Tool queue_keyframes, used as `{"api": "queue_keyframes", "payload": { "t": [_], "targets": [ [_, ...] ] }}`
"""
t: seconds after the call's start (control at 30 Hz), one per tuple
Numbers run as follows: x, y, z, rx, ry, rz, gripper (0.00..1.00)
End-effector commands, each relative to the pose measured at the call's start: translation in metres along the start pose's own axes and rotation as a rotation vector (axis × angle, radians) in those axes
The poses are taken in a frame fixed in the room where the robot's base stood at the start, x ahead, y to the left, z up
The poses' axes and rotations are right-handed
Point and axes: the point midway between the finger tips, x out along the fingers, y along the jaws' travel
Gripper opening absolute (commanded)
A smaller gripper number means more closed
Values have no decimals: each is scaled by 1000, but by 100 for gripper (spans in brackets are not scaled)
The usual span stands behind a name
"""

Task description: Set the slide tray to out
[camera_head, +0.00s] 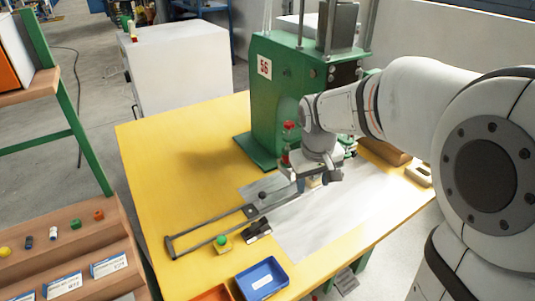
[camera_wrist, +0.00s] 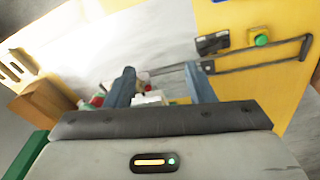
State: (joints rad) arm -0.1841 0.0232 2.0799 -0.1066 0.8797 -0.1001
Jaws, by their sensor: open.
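The slide's dark rail frame (camera_head: 205,229) lies on the yellow table, running from a crossbar at its left end toward the green press. It also shows in the wrist view (camera_wrist: 255,62), running in from the upper right toward my fingers. My gripper (camera_head: 316,183) is low over the table in front of the press. In the wrist view my gripper (camera_wrist: 160,72) has its fingers apart, with a small white block (camera_wrist: 152,98) showing between them. I cannot tell whether that block is part of the slide tray, or whether a finger touches it. My wrist hides the rails' press end.
The green press (camera_head: 275,95) stands behind my gripper. A green button on a yellow box (camera_head: 222,241) and a black box (camera_head: 257,231) sit beside the rails. A blue bin (camera_head: 262,281) is at the front edge. The table's left side is clear.

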Motion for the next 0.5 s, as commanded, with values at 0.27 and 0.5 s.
{"api": "queue_keyframes", "payload": {
  "t": [0.27, 0.5],
  "targets": [
    [79, -42, -114, -247, -48, 25, 49],
    [145, -82, -169, -404, -70, 45, 49]
  ]
}}
